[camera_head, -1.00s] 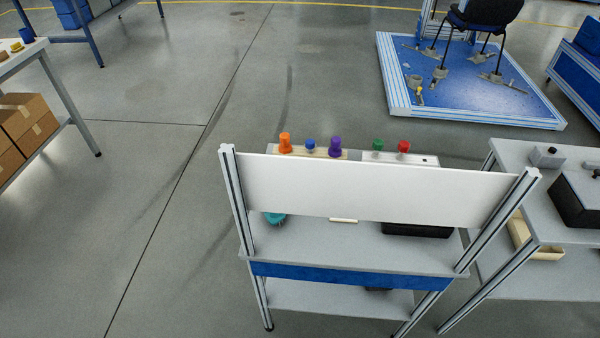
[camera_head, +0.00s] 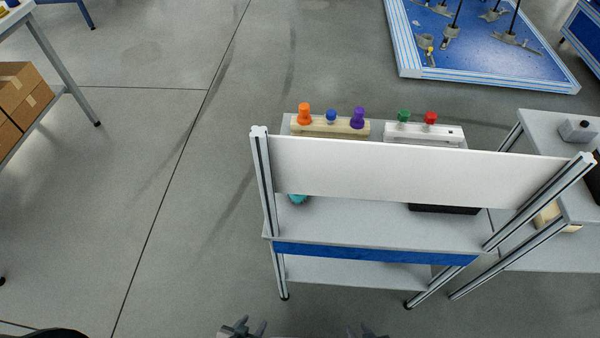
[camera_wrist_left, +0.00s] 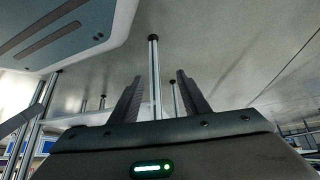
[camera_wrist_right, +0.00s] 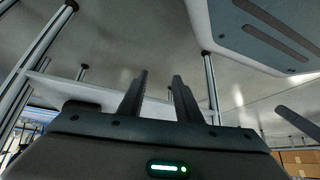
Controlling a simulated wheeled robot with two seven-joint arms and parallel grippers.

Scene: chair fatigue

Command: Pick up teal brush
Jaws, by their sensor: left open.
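The teal brush (camera_head: 298,198) lies on the workstation's middle shelf (camera_head: 350,224) at its left end, mostly hidden behind the white panel (camera_head: 410,176) and the left post. Only a small teal part shows. My left gripper (camera_head: 245,327) is at the bottom edge of the head view, well short of the shelf. It is open and empty, with its fingers apart in the left wrist view (camera_wrist_left: 160,82). My right gripper (camera_head: 362,331) is also at the bottom edge, partly cut off. It is open and empty in the right wrist view (camera_wrist_right: 160,82).
Orange (camera_head: 304,113), blue and purple knobs stand on a wooden block behind the panel; green and red ones stand on a white block. A dark box (camera_head: 445,209) sits at the shelf's right. A side table (camera_head: 570,160) adjoins on the right.

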